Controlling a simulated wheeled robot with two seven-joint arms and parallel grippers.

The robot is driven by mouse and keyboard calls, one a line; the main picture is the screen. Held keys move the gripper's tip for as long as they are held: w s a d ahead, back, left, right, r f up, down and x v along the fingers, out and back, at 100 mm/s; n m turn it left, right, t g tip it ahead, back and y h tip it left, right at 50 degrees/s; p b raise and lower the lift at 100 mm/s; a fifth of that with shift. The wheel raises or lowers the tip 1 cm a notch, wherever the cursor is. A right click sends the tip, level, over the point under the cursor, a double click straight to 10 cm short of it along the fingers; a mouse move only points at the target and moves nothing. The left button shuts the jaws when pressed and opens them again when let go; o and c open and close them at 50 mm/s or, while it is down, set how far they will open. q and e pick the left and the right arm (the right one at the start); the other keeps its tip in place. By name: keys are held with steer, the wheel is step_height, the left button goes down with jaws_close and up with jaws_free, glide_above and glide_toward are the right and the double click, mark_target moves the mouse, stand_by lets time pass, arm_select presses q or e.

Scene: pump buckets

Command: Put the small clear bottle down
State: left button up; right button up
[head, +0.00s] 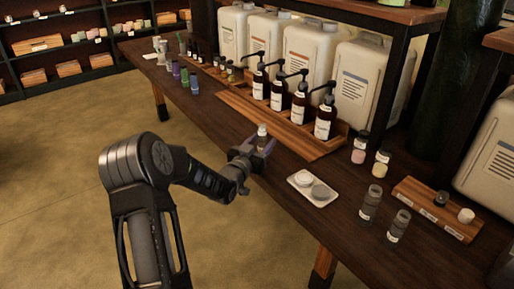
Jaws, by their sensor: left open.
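The small clear bottle (262,131) has a pale cap and stands upright near the front edge of the dark wooden table (205,105). My left gripper (262,148) reaches in from the left, low over the table edge. Its jaws are open around the lower part of the bottle, and the bottle's base is hidden behind them. I cannot tell whether a finger touches the bottle. My right gripper is not in view.
Brown pump bottles (326,117) stand in a wooden tray (290,128) behind. A white dish (312,190) with lids lies to the right. Grey jars (371,203) stand farther right. Large white canisters (358,85) line the back. Some bare tabletop lies left of the gripper.

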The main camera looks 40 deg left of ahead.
arm_select(q)
steer(key=s+d, duration=0.2)
steer(key=s, duration=1)
steer(key=shift+w, duration=0.1)
stand_by(0.4)
step_height(320, 180, down, 10)
steer(key=s+n+g, duration=0.2)
steer(key=n+g, duration=0.1)
steer(key=g, duration=0.1)
steer(key=s+d+f+g+h+p, duration=0.2)
steer(key=s+d+f+g+p, duration=0.15)
steer(key=d+f, duration=0.55)
steer(key=s+d+f+m+g+h+p, duration=0.1)
steer(key=s+d+g+p, duration=0.1)
steer(key=s+d, duration=0.4)
steer(key=s+d+f+m+g+h+p, duration=0.1)
steer(key=s+d, duration=0.6)
steer(key=d, duration=0.7)
steer(key=s+d+f+m+g+h+p, duration=0.1)
steer(key=s+d+f+g+h+p, duration=0.1)
steer(key=s+d+g, duration=0.4)
steer(key=d+h+p, duration=0.1)
steer(key=d+p, duration=0.1)
steer(key=d, duration=0.2)
steer(key=shift+s+d+f+g+p, duration=0.25)
steer(key=shift+d+f+g+p, duration=0.05)
steer(key=shift+d+g, duration=0.1)
